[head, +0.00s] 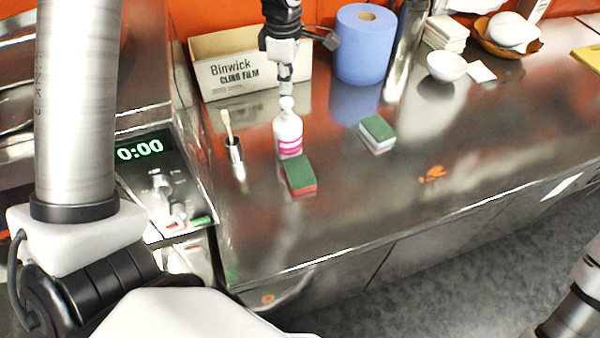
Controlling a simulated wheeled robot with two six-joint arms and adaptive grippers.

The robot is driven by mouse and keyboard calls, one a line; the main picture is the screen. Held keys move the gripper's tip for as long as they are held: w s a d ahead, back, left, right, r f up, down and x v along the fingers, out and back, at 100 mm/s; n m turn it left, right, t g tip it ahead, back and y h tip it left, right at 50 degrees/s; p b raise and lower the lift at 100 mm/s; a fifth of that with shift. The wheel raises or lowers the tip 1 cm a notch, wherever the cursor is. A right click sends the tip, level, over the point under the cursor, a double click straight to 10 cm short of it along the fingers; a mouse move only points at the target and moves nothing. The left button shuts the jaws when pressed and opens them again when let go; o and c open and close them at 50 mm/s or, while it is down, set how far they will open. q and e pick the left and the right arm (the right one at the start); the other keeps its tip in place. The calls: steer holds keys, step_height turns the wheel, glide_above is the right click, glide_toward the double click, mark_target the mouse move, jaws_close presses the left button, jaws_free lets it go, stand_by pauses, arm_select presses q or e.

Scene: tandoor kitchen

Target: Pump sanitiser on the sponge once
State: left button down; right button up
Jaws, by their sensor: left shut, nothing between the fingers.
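The sanitiser bottle (289,134), white with a pink label, stands upright on the steel counter. A sponge with a green top and red lower layer (299,175) lies right in front of its base. A second sponge, green over white (377,134), lies to the right of the bottle. My left gripper (286,88) points down directly over the bottle's top, shut with nothing in it. Its fingertips are at or just above the pump head, which they partly cover; I cannot tell if they touch. At the lower right only part of my right arm shows; its gripper is out of view.
A cling film box (248,72) and a blue paper roll (364,45) stand behind. A small holder with a brush (233,150) is left of the bottle. A white bowl (446,66) is at right. Orange crumbs (432,174) lie on otherwise clear front counter.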

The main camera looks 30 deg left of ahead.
mark_target(286, 99)
arm_select(q)
steer(key=shift+s+f+b, duration=0.1)
steer(key=shift+f+b, duration=0.75)
steer(key=shift+f, duration=0.9)
steer(key=shift+r, duration=0.1)
steer(key=shift+r+p, duration=1.65)
steer(key=shift+p, duration=0.1)
step_height(286, 99, up, 6)
steer(key=p, duration=0.5)
steer(key=shift+p, duration=0.3)
